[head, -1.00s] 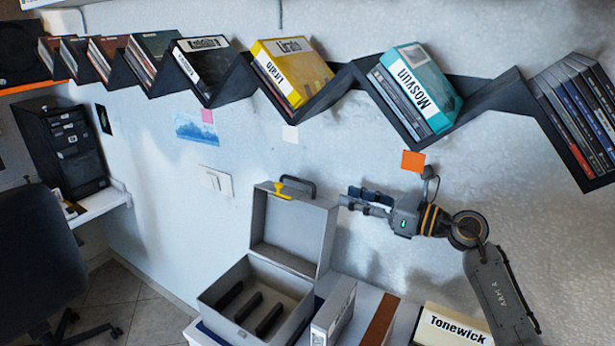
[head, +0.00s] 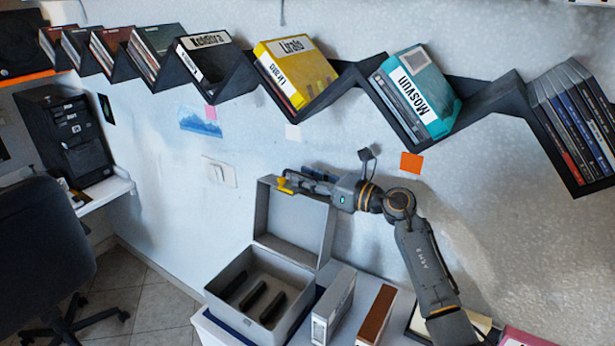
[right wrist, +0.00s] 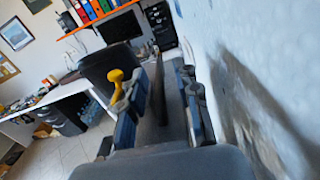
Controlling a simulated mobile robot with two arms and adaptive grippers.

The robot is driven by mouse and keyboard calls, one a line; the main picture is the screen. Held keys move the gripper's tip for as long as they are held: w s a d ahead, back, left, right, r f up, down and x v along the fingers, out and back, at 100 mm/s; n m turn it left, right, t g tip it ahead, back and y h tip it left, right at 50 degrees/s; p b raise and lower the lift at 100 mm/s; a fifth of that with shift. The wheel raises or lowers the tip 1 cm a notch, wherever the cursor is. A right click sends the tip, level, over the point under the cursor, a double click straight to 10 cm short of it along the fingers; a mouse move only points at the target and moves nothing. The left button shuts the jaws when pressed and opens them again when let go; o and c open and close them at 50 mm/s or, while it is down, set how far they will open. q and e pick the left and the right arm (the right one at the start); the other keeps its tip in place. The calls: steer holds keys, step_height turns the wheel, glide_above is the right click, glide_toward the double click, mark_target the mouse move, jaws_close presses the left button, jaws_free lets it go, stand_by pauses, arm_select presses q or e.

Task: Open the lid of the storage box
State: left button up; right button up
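The grey storage box (head: 293,324) stands on the white surface at the bottom of the head view. Its lid (head: 291,226) is raised, about upright, and the inside with dark slots shows. A yellow latch (head: 284,185) sits at the lid's top edge; it also shows in the right wrist view (right wrist: 117,82). My right gripper (head: 303,180) is at the lid's top edge, beside the latch. In the right wrist view its fingers (right wrist: 160,110) are apart, with a dark, edge-on part between them. I cannot tell whether they touch it. My left gripper is not in view.
A grey case (head: 333,307) and a brown case (head: 377,316) stand right of the box. A zigzag shelf (head: 480,105) with discs and cases runs along the wall above. A dark chair (head: 45,240) is at the left.

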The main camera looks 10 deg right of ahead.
jaws_close()
steer(key=shift+s+a+r+n, duration=0.4)
steer(key=shift+s+a+n, duration=0.2)
steer(key=shift+s+a, duration=0.15)
jaws_free()
steer(key=shift+d, duration=0.1)
steer(key=v, duration=1.2)
